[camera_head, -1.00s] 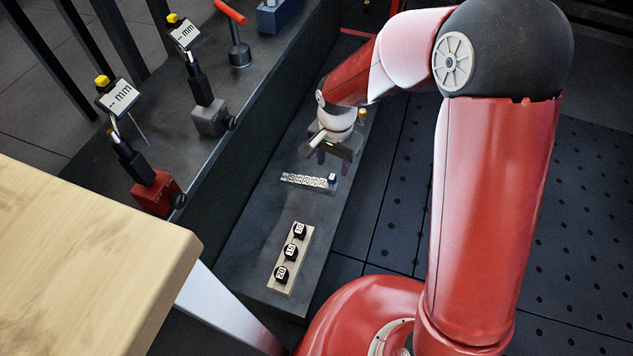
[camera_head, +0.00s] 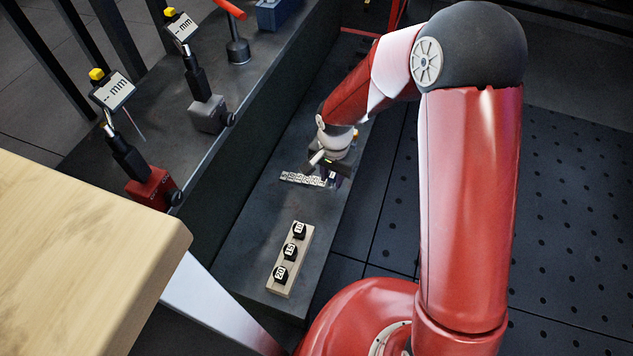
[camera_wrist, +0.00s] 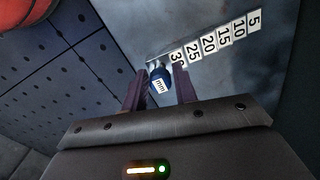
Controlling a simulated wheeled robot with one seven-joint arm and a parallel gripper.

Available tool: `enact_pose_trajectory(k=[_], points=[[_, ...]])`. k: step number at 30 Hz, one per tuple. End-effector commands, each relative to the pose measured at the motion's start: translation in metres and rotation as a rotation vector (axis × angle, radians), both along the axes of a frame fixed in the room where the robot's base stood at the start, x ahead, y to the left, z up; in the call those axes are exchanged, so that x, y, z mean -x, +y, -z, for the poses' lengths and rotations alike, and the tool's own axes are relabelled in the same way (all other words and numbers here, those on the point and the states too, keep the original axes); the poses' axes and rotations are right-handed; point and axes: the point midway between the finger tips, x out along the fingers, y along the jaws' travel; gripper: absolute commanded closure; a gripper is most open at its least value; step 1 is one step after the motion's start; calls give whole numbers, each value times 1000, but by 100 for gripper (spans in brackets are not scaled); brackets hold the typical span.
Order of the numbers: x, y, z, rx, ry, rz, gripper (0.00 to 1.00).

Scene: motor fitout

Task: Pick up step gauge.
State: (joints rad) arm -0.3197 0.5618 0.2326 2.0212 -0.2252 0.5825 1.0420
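The step gauge (camera_head: 300,179) lies on the grey ledge, a row of white number plates. In the wrist view the step gauge (camera_wrist: 215,42) shows plates marked 5, 10, 15, 20, 25 and a partly covered one, with a blue end block labelled "mm" (camera_wrist: 160,78). My gripper (camera_wrist: 160,75) is open, its two dark purple fingers on either side of the blue end block in the picture. In the head view my gripper (camera_head: 330,174) is over the right end of the gauge and partly hides it. Whether the fingers touch the block cannot be told.
A wooden strip (camera_head: 281,289) with black knobs marked 10, 15 and 20 lies nearer on the same ledge (camera_head: 245,240). Two dial stands, one red-based (camera_head: 152,190) and one grey-based (camera_head: 207,115), stand on the higher bench at left. A wooden tabletop (camera_head: 80,250) fills the lower left.

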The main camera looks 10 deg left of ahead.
Motion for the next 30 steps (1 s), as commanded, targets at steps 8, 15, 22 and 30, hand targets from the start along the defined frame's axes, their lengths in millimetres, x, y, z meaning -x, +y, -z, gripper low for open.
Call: enact_pose_trajectory(k=[8, 15, 22, 30], points=[[0, 0, 0, 0, 0, 0, 100], [0, 0, 0, 0, 0, 0, 100], [0, 0, 0, -1, 0, 0, 100], [0, 0, 0, -1, 0, 0, 100]])
